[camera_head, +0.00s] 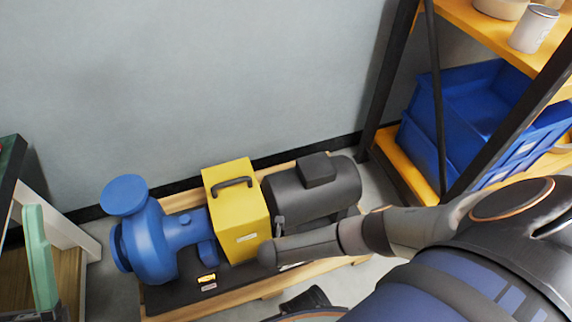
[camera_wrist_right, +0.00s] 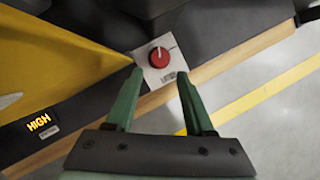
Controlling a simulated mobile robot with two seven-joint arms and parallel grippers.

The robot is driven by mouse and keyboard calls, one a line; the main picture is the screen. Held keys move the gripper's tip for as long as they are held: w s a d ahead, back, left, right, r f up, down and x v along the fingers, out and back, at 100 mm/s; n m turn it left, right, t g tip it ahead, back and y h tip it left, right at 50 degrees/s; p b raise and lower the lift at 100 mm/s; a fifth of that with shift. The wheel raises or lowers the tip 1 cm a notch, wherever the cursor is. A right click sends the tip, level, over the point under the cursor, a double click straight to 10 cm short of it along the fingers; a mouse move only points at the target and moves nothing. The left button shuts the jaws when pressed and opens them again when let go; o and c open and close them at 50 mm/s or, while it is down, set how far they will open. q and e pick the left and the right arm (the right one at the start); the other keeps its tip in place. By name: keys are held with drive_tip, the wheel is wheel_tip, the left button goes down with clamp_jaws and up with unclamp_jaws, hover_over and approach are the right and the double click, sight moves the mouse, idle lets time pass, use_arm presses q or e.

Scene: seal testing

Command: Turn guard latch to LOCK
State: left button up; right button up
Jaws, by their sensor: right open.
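A red round knob (camera_wrist_right: 159,57) with a light pointer mark sits on a small pale plate (camera_wrist_right: 152,75), beside the yellow guard (camera_wrist_right: 60,55) in the right wrist view. A small label on the plate is too blurred to read. My right gripper (camera_wrist_right: 160,75) is open and empty, its green fingertips to either side of the plate and just short of the knob. In the head view the yellow guard (camera_head: 238,215) stands between the blue pump and dark motor; my right arm hides the knob and right gripper. A green finger of my left gripper (camera_head: 40,255) shows at the left edge.
The blue pump (camera_head: 150,245) and dark motor (camera_head: 312,190) share a wood-edged base (camera_head: 210,303). A shelf rack (camera_head: 440,110) with blue bins (camera_head: 470,115) stands right; a table (camera_head: 65,225) stands left.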

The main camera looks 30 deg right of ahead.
use_arm(q)
wheel_tip(320, 180, down, 6)
drive_tip(key=d+m+g+b, duration=0.1)
drive_tip(key=b, duration=0.3)
drive_tip(key=shift+h, duration=0.4)
use_arm(e)
drive_tip(key=x, duration=0.7)
drive_tip(key=shift+f, duration=0.1)
use_arm(q)
drive_tip(key=shift+w, duration=0.1)
use_arm(e)
drive_tip(key=shift+c, duration=0.5)
use_arm(q)
drive_tip(key=shift+a, duration=0.1)
use_arm(e)
clamp_jaws()
